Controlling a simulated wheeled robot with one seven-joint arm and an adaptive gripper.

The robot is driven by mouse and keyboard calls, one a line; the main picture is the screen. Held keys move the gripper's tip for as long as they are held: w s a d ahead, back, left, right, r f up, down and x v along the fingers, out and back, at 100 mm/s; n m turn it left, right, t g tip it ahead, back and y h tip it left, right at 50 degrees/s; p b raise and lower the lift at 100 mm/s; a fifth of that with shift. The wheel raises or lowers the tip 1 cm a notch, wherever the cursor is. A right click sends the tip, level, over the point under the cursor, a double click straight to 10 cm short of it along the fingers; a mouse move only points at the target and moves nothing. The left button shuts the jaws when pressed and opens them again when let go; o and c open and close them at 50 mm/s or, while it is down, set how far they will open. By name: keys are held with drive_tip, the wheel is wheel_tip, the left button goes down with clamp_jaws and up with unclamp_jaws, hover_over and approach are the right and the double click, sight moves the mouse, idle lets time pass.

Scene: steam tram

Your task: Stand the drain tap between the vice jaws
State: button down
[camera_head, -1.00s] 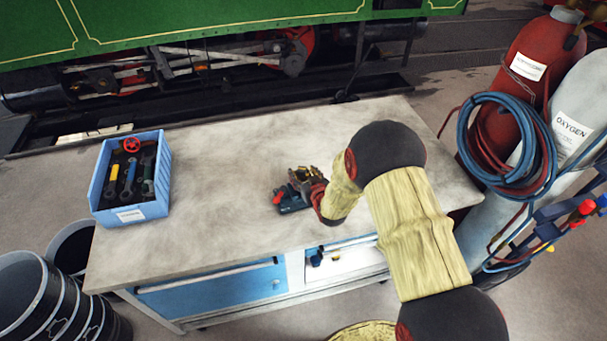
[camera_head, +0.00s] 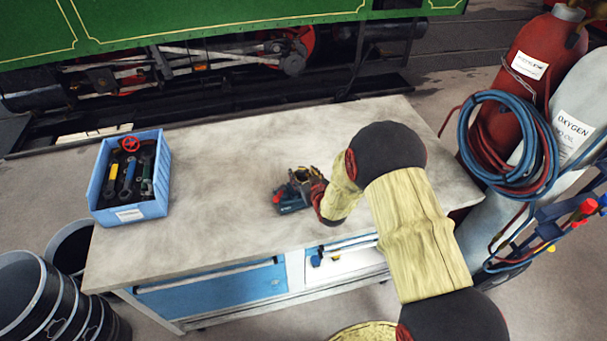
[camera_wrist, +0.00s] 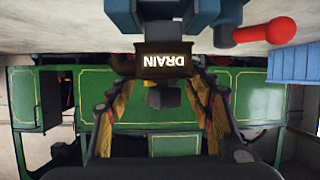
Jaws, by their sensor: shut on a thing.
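The blue vice (camera_head: 291,207) stands on the bench near its front edge, with a red handle end at its left. In the wrist view, which looks upside down, the vice (camera_wrist: 200,14) is at the top, with its red-knobbed handle to the right. I cannot tell whether the tap touches the jaws.
A blue crate (camera_head: 150,209) with several tools stands at the bench's left end. The bench top (camera_head: 225,150) between is clear. Red and grey gas cylinders with coiled hoses (camera_head: 490,165) stand at the right. A green tram (camera_head: 200,25) is behind the bench.

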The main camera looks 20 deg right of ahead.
sight(303, 169)
drive_tip(key=shift+w+f+b, duration=0.1)
drive_tip(key=shift+f+b, duration=0.95)
drive_tip(key=shift+b, duration=0.45)
idle(1.3)
drive_tip(key=shift+f+b, duration=0.25)
drive_tip(key=shift+b, duration=0.1)
idle(1.4)
drive_tip(key=c, duration=0.7)
unclamp_jaws()
drive_tip(key=shift+c, duration=0.2)
drive_tip(key=shift+s+f, duration=0.1)
drive_tip(key=shift+s, duration=0.1)
drive_tip(key=shift+o, duration=0.9)
drive_tip(key=shift+w+r, duration=0.1)
drive_tip(key=shift+r, duration=0.1)
drive_tip(key=shift+r+p, duration=1.65)
drive_tip(key=shift+r, duration=1.75)
